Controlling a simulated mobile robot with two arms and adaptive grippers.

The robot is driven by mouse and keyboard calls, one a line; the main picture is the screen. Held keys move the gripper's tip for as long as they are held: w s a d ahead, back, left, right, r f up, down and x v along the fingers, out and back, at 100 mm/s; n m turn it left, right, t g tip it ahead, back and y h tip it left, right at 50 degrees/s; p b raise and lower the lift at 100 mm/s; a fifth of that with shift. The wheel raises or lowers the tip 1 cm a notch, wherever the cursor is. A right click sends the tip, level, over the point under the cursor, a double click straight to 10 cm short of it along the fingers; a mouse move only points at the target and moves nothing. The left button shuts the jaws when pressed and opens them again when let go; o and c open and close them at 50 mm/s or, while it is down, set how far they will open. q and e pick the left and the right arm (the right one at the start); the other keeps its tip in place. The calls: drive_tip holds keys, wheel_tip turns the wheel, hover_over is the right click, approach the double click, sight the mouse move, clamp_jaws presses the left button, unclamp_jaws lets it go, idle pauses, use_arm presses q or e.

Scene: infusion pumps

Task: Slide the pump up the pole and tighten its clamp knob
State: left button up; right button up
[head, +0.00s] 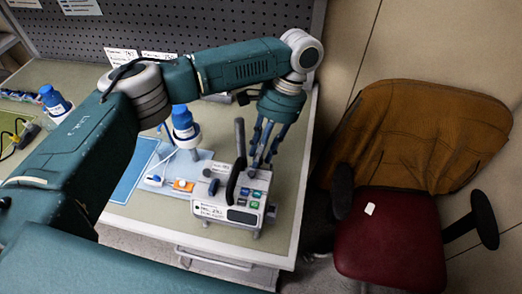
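The pump (232,210) is a white box with a dark display and coloured buttons. It stands near the front right corner of the workbench. A black upright handle or lever (235,180) is on it. A short grey post (240,138) rises behind it, possibly the pole; where the two join is hidden. No clamp knob can be made out clearly. My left gripper (262,164) points down just behind the pump's right side, with its fingertips close to the pump. Whether they touch it or grip anything is unclear. My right gripper is out of view.
Blue-capped bottles (183,122) stand behind and left of the pump, beside a light blue tray (205,157) with small items. A blue mat (133,172) lies further left. A chair (398,235) with a brown cover stands right of the workbench (285,200). A pegboard (190,25) closes the back.

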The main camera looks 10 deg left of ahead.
use_arm(q)
clamp_jaws()
drive_tip(key=shift+d+r+m+p, duration=0.1)
drive_tip(key=shift+r+m+p, duration=0.15)
drive_tip(key=shift+p, duration=0.35)
drive_tip(key=shift+m+y+p, duration=0.3)
drive_tip(key=shift+m, duration=0.05)
drive_tip(key=shift+f, duration=0.2)
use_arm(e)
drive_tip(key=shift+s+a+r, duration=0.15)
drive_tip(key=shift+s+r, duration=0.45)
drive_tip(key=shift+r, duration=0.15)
use_arm(q)
unclamp_jaws()
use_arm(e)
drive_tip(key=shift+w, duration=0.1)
